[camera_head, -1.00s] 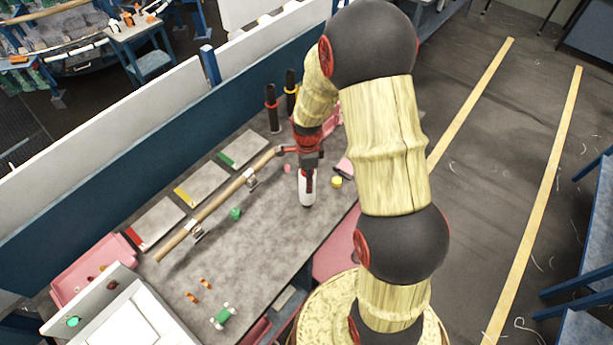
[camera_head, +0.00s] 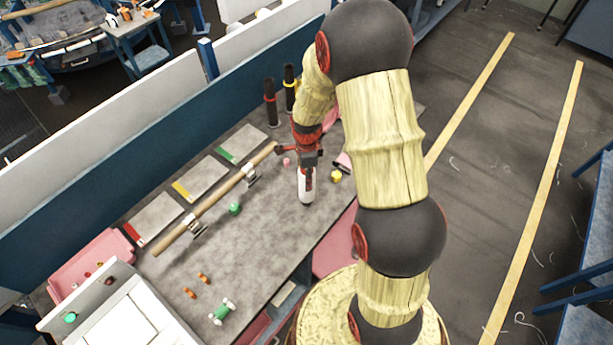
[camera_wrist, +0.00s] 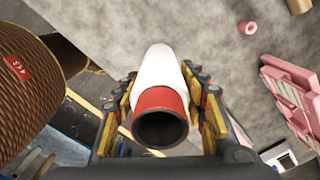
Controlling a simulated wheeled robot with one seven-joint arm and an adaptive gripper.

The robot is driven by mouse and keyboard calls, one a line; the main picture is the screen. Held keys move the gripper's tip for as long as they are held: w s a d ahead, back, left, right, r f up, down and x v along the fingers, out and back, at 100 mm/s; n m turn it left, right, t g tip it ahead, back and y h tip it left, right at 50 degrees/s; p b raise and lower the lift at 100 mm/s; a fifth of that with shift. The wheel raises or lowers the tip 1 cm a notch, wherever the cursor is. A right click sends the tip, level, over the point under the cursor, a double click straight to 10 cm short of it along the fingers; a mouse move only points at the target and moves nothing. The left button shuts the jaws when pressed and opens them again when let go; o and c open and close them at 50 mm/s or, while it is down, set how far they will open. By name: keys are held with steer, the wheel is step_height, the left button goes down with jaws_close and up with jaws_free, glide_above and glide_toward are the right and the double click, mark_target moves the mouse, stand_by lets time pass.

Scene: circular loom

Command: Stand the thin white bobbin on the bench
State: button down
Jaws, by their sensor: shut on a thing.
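The thin white bobbin (camera_head: 305,190) is upright in my gripper (camera_head: 308,168), at the right part of the grey bench (camera_head: 262,232). In the wrist view the white bobbin (camera_wrist: 162,68) shows a red collar and a dark open bore towards the camera. The yellow-padded fingers of my gripper (camera_wrist: 163,105) are shut on it from both sides. Its lower end is over the bench top; I cannot tell whether it touches the surface.
A long wooden rod (camera_head: 215,198) on metal clips lies left of the bobbin. A green spool (camera_head: 235,208), a yellow piece (camera_head: 336,176) and a pink ring (camera_wrist: 248,28) lie nearby. Two dark bobbins (camera_head: 271,103) stand at the back.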

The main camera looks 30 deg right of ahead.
steer(key=shift+f, duration=0.15)
steer(key=c, duration=1)
jaws_free()
step_height(320, 180, up, 12)
steer(key=shift+r, duration=0.1)
